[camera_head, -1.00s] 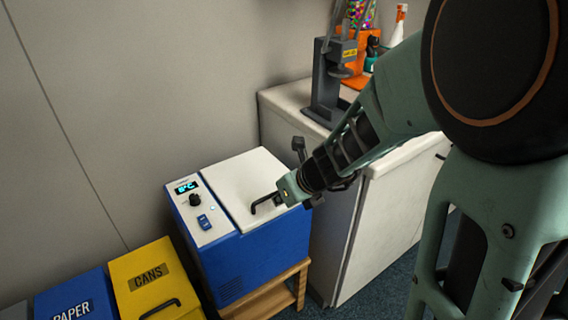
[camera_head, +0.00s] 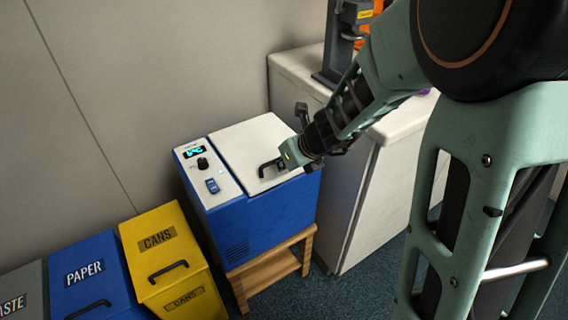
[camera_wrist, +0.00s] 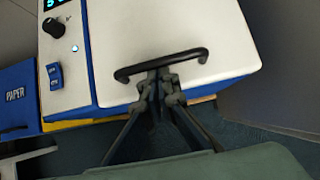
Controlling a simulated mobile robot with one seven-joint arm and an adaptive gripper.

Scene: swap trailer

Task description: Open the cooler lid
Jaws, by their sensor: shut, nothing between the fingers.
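The cooler (camera_head: 262,215) is a blue box with a white lid (camera_head: 250,140), standing on a small wooden stand. The lid is down. A black bar handle (camera_head: 268,166) sits at the lid's front edge, and it also shows in the wrist view (camera_wrist: 185,56). My gripper (camera_wrist: 160,76) is shut and empty, its fingertips at the middle of the handle, just in front of or under the bar. Whether they touch it I cannot tell. In the head view my wrist hides the fingertips and the lid's right front corner.
A control panel (camera_head: 207,175) with display, knob and switch runs along the cooler's left side. Yellow CANS (camera_head: 165,245), blue PAPER (camera_head: 85,270) and grey bins stand at left. A white cabinet (camera_head: 355,200) stands close on the right, and a wall behind.

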